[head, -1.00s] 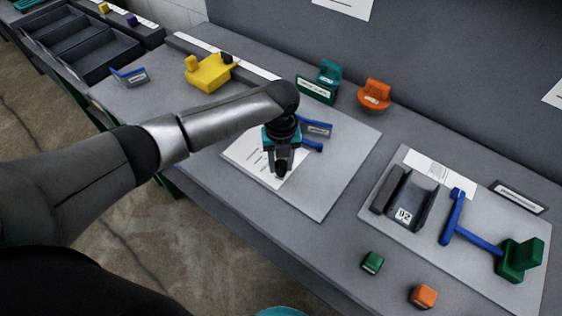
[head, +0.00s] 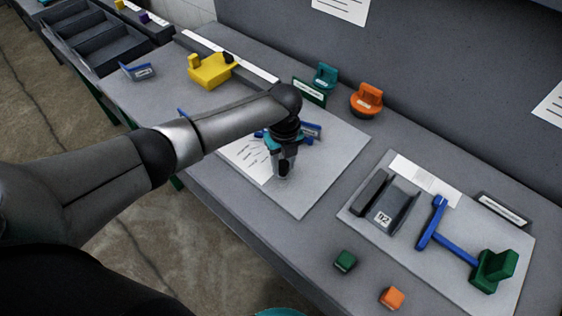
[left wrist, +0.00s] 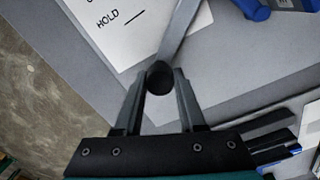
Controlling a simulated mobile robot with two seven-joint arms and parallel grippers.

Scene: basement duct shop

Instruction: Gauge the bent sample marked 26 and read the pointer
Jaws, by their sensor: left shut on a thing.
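My left gripper (head: 284,170) is over the near part of the pale board (head: 312,190) with a printed sheet. In the left wrist view its fingers (left wrist: 159,82) are shut on a round black knob (left wrist: 159,74). A grey bar (left wrist: 184,38) runs from the knob across the sheet (left wrist: 132,25). Blue parts (head: 311,131) show behind the gripper; the arm hides some of them. A grey U-shaped channel (head: 404,210) lies on the right board; its tag (head: 383,218) looks like 92, possibly 26 upside down. No pointer reading is legible. My right gripper is not in view.
The right board (head: 370,222) also holds a blue T-shaped piece (head: 438,237) and a green block (head: 494,268). Small green (head: 345,261) and orange (head: 391,298) cubes lie near the front edge. Yellow (head: 212,70), teal (head: 325,76) and orange (head: 366,100) pieces stand behind.

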